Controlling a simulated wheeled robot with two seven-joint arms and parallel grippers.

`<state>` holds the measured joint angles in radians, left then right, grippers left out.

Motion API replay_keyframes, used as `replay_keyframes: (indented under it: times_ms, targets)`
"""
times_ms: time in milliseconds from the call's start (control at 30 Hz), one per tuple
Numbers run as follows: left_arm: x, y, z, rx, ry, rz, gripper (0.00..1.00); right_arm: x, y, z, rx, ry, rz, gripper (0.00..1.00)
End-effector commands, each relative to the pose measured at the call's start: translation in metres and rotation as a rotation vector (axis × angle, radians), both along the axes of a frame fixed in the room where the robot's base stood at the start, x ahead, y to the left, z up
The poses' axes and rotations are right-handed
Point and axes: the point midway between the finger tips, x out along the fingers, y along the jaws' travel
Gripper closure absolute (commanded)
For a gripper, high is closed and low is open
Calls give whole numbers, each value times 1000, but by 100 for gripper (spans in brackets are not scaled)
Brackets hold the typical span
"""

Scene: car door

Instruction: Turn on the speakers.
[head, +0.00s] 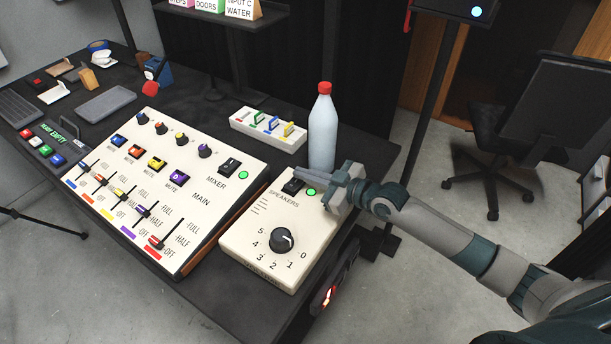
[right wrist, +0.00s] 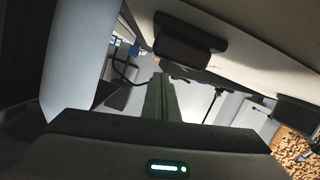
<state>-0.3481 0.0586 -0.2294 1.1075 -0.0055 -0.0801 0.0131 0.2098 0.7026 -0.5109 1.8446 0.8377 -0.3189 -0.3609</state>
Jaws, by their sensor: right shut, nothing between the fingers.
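The speakers box (head: 270,254) is a cream panel at the table's right front edge. It has a black rocker switch (head: 292,187) at its top, a lit green light (head: 311,192) beside the switch, and a black dial (head: 282,240) below. My right gripper (head: 300,173) is shut and empty, its fingertips close to the switch at the box's far side; I cannot tell if they touch it. In the right wrist view the shut fingers (right wrist: 160,100) show in front of a black switch (right wrist: 190,40) on a pale surface. My left gripper is not in view.
A white bottle with a red cap (head: 322,130) stands right behind the box, close to my right gripper. The mixer panel (head: 165,190) lies to the left, with its own switch and green light. A rack with coloured clips (head: 268,130) is behind.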

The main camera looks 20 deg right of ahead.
Motion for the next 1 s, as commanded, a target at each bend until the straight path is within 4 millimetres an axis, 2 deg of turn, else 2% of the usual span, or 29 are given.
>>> replay_keyframes:
  times_ms: [33, 233, 300, 600, 800, 1000]
  targets:
    - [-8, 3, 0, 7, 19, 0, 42, 1, 0, 8, -1, -1, 0, 100]
    - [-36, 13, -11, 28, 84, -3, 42, 4, 1, 25, 0, -2, -3, 100]
    - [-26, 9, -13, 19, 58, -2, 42, -7, -9, 20, -4, 0, -3, 100]
    - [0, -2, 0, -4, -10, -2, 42, -49, -40, 33, -2, -1, -2, 100]
    - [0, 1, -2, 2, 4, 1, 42, -67, -54, 40, -2, -1, -3, 100]
    - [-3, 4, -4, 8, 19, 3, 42, -73, -59, 44, 1, -3, -2, 100]
